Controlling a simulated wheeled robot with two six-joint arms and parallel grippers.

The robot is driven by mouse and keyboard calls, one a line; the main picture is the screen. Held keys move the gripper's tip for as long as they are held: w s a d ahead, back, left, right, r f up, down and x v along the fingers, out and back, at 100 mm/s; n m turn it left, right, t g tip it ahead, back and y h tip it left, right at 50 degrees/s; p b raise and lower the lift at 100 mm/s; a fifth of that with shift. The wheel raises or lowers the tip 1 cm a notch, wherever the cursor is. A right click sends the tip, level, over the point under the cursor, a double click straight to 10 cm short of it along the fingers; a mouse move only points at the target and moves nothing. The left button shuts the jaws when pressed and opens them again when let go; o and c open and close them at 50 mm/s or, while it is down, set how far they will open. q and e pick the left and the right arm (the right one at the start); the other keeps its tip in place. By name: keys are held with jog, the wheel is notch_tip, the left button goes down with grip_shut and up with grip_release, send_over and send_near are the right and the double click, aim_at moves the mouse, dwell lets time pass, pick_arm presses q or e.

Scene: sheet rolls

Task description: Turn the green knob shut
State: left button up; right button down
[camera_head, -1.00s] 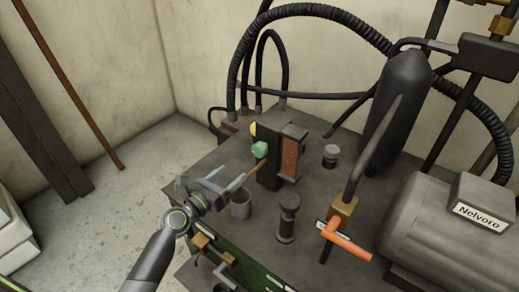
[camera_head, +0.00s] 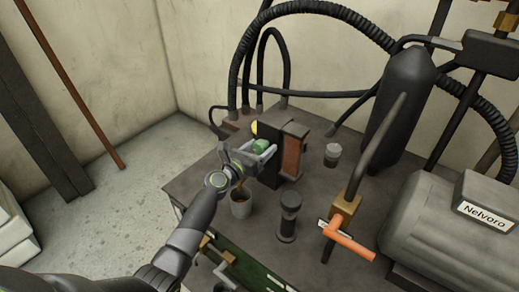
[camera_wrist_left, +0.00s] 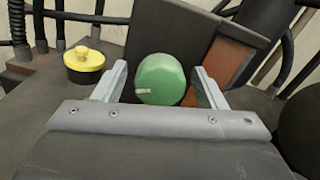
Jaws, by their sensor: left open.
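The green knob (camera_head: 261,146) sits on the face of a dark upright block (camera_head: 268,170) on the bench. In the left wrist view the green knob (camera_wrist_left: 160,80) is round, with a small pale mark near its lower left. My left gripper (camera_head: 264,152) is open at the knob. In the left wrist view its two fingers (camera_wrist_left: 162,88) stand on either side of the knob, with a gap visible at least on the right. My right gripper is not in view.
A yellow-topped knob (camera_wrist_left: 84,60) stands left of the green one. A metal cup (camera_head: 241,205), a black cylinder (camera_head: 288,216) and an orange-handled valve (camera_head: 350,246) stand nearby on the bench (camera_head: 310,190). A brown-red panel (camera_head: 292,157) adjoins the block's right side.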

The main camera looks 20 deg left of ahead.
pick_arm(q)
jog(key=c, duration=1)
jog(key=shift+m, duration=0.3)
jog(key=m+b, duration=0.1)
jog(key=m, duration=0.3)
jog(key=m+b, duration=0.1)
jog(key=m, duration=0.4)
jog(key=shift+f+b, duration=0.1)
jog(key=shift+b, duration=0.2)
jog(key=m+b, duration=0.2)
jog(key=m, duration=0.4)
jog(key=m+b, duration=0.3)
jog(key=m, duration=0.3)
jog(key=shift+m, duration=0.4)
